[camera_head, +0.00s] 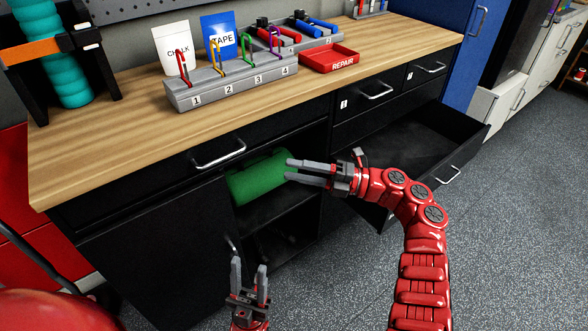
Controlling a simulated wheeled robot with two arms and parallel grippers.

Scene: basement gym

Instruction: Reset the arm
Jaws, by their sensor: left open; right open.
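My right gripper (308,173) is open, with its two fingers pointing left. It is in front of the cabinet beneath the workbench, and its fingertips appear near the right end of a green roll (258,177). I cannot tell whether they touch it. The red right arm comes up from the bottom right. My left gripper (249,268) is open and empty at the bottom, with its fingers pointing up, in front of the cabinet's lower part. The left arm is mostly out of view.
The wooden workbench (130,135) holds a numbered rack (232,80) with several coloured carabiners, a chalk bag (173,50), a tape pack (218,35) and a red repair tray (330,58). An open drawer (463,160) juts out at right. Floor (520,240) is clear at right.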

